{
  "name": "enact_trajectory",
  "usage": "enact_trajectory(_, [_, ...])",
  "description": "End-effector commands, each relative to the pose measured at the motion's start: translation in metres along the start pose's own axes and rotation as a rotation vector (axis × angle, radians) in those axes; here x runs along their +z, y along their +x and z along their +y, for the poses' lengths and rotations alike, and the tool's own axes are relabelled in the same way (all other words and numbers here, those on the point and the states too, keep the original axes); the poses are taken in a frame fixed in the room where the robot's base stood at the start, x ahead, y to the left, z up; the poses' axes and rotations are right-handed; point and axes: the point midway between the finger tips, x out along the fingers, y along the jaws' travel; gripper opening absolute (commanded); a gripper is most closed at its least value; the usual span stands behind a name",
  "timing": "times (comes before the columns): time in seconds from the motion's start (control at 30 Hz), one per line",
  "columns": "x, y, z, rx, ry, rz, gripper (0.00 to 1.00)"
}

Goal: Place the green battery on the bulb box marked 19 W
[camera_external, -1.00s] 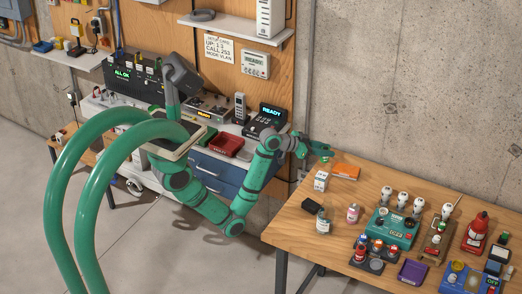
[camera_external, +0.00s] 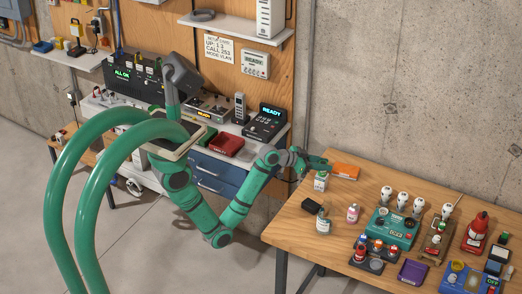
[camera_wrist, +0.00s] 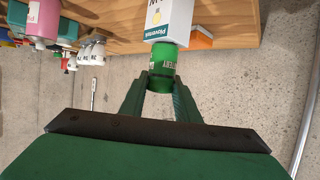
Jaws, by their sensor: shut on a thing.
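The green battery (camera_wrist: 163,68) is between the two fingertips of my gripper (camera_wrist: 161,84) in the wrist view. My gripper is shut on it. A white and teal bulb box (camera_wrist: 172,22) is right at the battery's far end there. I cannot tell whether the battery touches it. Only part of the box's marking shows, so its wattage cannot be read. In the external view the box (camera_external: 320,184) stands on the left part of the wooden table, with my gripper (camera_external: 324,167) just over its top. The battery is too small to make out clearly there.
An orange box (camera_external: 346,171) lies behind the bulb box. A black block (camera_external: 312,206), a white bottle (camera_external: 323,226) and a pink bottle (camera_external: 353,214) stand nearer the front. A teal device (camera_external: 391,232), bulbs and other items fill the right. The wooden table (camera_external: 290,229) is bare at front left.

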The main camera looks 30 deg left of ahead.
Motion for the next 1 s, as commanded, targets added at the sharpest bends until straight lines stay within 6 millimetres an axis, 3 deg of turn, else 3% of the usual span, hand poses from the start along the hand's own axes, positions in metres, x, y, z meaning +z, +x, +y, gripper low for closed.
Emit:
enact_trajectory(0.1, [0.002,0.001,0.000,0.000,0.000,0.001,0.03])
enact_trajectory(0.13, [0.003,0.001,0.000,0.000,0.000,0.000,0.31])
enact_trajectory(0.2, [0.002,0.001,0.000,0.000,0.000,0.000,0.48])
enact_trajectory(0.63, [0.000,-0.005,0.000,0.000,0.000,0.000,0.48])
enact_trajectory(1.0, [-0.001,-0.074,0.000,-0.001,0.001,0.002,0.48])
